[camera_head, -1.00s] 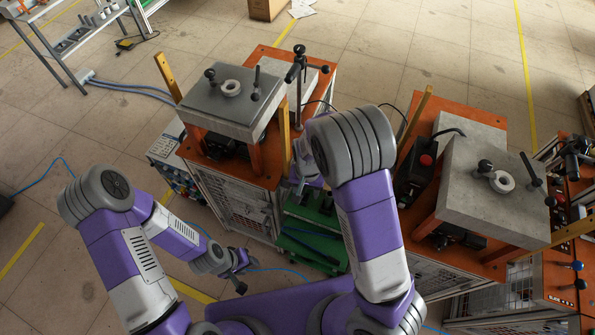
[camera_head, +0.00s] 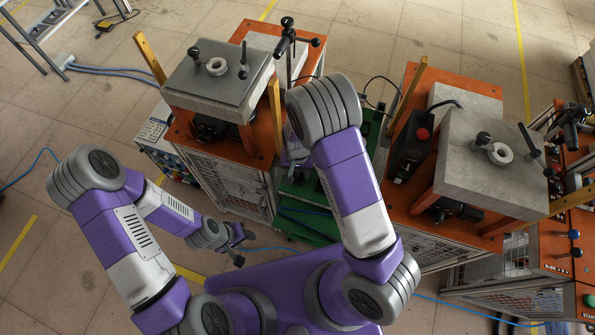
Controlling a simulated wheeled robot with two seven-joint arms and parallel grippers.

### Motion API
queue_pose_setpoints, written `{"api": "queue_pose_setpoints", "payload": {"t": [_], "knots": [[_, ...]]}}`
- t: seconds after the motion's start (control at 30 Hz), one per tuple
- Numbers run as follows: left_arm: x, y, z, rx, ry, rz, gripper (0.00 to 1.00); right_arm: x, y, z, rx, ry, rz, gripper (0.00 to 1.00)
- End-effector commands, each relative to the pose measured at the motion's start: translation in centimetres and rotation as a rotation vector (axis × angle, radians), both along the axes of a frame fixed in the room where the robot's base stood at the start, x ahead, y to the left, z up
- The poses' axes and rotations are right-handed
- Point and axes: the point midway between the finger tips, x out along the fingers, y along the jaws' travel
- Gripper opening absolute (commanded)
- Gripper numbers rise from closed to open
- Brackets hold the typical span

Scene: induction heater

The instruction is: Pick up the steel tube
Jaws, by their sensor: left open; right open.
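I cannot make out a steel tube for certain. A short pale ring (camera_head: 216,66) sits on the grey slab of the left machine, and a similar ring (camera_head: 499,153) sits on the slab of the right machine. My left gripper (camera_head: 241,246) is low in front of the left machine, open and empty, well apart from both rings. My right arm reaches up between the two machines. Its upper part hides its own gripper and part of the space behind it.
The left machine (camera_head: 234,177) and right machine (camera_head: 425,250) have orange tops with upright posts. A green stand (camera_head: 305,212) is between them. A control box (camera_head: 158,137) stands left of the left machine.

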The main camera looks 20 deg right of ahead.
Motion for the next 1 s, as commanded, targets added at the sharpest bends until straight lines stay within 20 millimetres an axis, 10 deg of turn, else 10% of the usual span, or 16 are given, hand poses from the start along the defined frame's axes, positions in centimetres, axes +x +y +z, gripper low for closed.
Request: {"api": "queue_pose_setpoints", "payload": {"t": [0.1,0.43,0.77,1.0], "knots": [[0.0,0.0,0.0,0.0,0.0,0.0,0.43,0.0,0.0,0.0,0.0,0.0,0.0,0.49],[0.0,0.0,0.0,0.0,0.0,0.0,0.43,0.0,0.0,0.1,0.0,0.0,0.001,0.0],[0.0,0.0,0.1,0.0,0.0,0.0,0.43,0.1,0.0,0.3,0.0,-0.002,0.001,0.0],[0.0,0.0,0.7,0.0,0.0,0.0,0.43,0.2,0.1,4.0,0.002,-0.006,0.001,0.0]]}}
